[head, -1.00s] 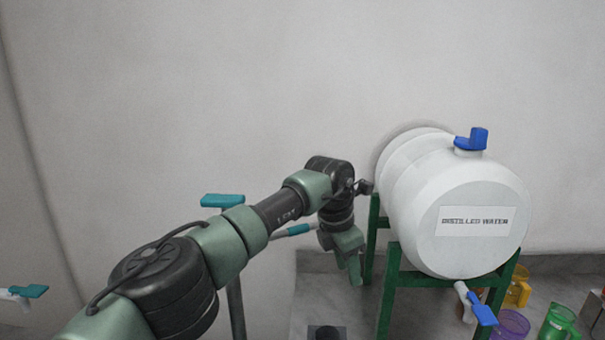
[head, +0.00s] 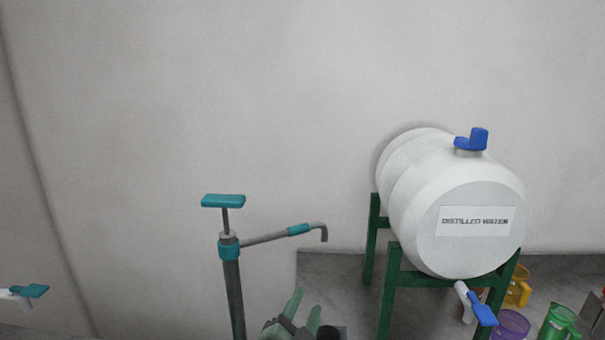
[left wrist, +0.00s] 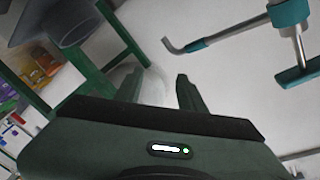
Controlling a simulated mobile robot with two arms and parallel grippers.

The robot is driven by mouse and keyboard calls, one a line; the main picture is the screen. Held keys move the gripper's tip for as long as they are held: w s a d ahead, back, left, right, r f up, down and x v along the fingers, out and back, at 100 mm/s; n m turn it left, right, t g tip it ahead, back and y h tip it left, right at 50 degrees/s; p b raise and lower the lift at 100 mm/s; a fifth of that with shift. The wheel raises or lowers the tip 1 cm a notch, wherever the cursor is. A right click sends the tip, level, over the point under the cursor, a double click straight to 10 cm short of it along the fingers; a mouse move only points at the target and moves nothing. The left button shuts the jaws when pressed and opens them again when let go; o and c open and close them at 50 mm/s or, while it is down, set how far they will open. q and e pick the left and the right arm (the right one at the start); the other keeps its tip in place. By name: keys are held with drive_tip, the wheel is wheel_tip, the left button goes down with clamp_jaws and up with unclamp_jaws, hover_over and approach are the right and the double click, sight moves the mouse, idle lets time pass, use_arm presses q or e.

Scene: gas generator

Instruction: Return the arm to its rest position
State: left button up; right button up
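My left gripper (head: 306,299) shows at the bottom edge of the head view, with its two green fingers pointing up and apart. Nothing is between them. Most of the left arm is below the picture. In the left wrist view the same gripper (left wrist: 158,76) has its fingers spread and empty. My right gripper is not in either view.
A hand pump (head: 231,270) with a teal handle and bent spout stands left of the gripper; its spout (left wrist: 195,44) shows in the wrist view. A white distilled water barrel (head: 455,205) lies on a green stand (head: 392,285) at right. Colored jugs (head: 557,322) stand beyond.

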use_arm(q)
drive_tip(key=s+a+f+n+g+y, duration=0.5)
drive_tip(key=s+a+f+n+g, duration=0.2)
drive_tip(key=s+a+f, duration=0.85)
drive_tip(key=s+a+f+n+g, duration=0.2)
drive_tip(key=s+a+f+g, duration=0.1)
drive_tip(key=s, duration=0.6)
drive_tip(key=s+a+f+n+g, duration=0.1)
drive_tip(key=s+a+f+g, duration=0.2)
drive_tip(key=s, duration=0.7)
wheel_tip(320, 180, down, 26)
drive_tip(key=s+f+g+b, duration=0.1)
drive_tip(key=g+b, duration=0.1)
drive_tip(key=s+a+f+g+b, duration=0.1)
drive_tip(key=s+a+f, duration=0.1)
drive_tip(key=s+f, duration=1.5)
drive_tip(key=shift+a, duration=0.25)
